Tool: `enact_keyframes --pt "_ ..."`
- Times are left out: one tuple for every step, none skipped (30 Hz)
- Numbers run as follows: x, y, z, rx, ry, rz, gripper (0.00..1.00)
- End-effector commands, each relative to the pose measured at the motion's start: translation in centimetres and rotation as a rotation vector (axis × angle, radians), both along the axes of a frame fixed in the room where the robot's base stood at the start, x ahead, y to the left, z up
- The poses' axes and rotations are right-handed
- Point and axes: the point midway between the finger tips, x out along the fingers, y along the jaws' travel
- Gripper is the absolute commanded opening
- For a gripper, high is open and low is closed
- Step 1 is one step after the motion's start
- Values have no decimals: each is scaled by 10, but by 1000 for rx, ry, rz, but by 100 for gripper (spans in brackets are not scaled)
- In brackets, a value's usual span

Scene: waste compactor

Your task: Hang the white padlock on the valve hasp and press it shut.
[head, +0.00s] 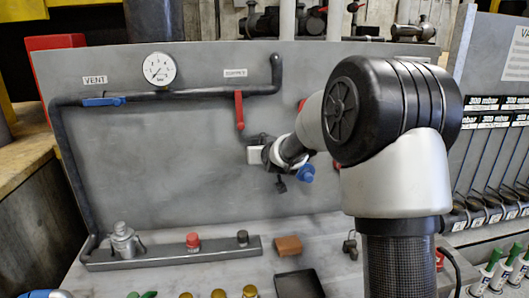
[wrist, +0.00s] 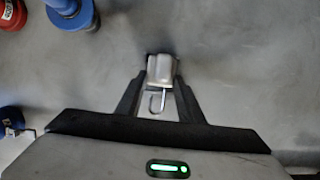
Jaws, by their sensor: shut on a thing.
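My gripper (wrist: 160,84) is shut on the white padlock (wrist: 162,70), whose pale body sits between the fingertips. Its thin metal shackle (wrist: 157,104) shows as a hook shape on the near side; I cannot tell for certain whether it is open. In the head view my gripper (head: 267,155) is in front of the grey panel, with a white block (head: 253,155) at its tip that looks like the padlock. A red valve lever (head: 239,109) hangs from the pipe just above and left of it. I cannot make out the hasp clearly.
The grey panel (head: 150,200) carries a gauge (head: 159,69), a dark pipe (head: 180,94) and a blue lever (head: 103,101). On the bench below are a brown block (head: 288,246), a dark tray (head: 299,285) and a red button (head: 193,241). Blue and red fittings (wrist: 70,12) show at upper left in the wrist view.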

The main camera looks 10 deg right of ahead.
Motion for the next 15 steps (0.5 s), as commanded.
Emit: enact_keyframes --pt "1 0 1 0 -2 0 16" --pt "2 0 1 0 -2 0 16" --pt "3 0 1 0 -3 0 16" --pt "3 0 1 0 -3 0 16" --pt "4 0 1 0 -3 0 16" --pt "5 0 1 0 -3 0 16" --pt "5 0 1 0 -3 0 16" --pt "6 0 1 -1 -3 0 16" --pt "7 0 1 -1 -3 0 16" --pt "7 0 1 -1 -2 0 16" --pt "8 0 1 -1 -2 0 16" --pt "9 0 1 -1 -2 0 16" --pt "9 0 1 0 -2 0 16" --pt "10 0 1 0 -2 0 16" --pt "11 0 1 0 -2 0 16"
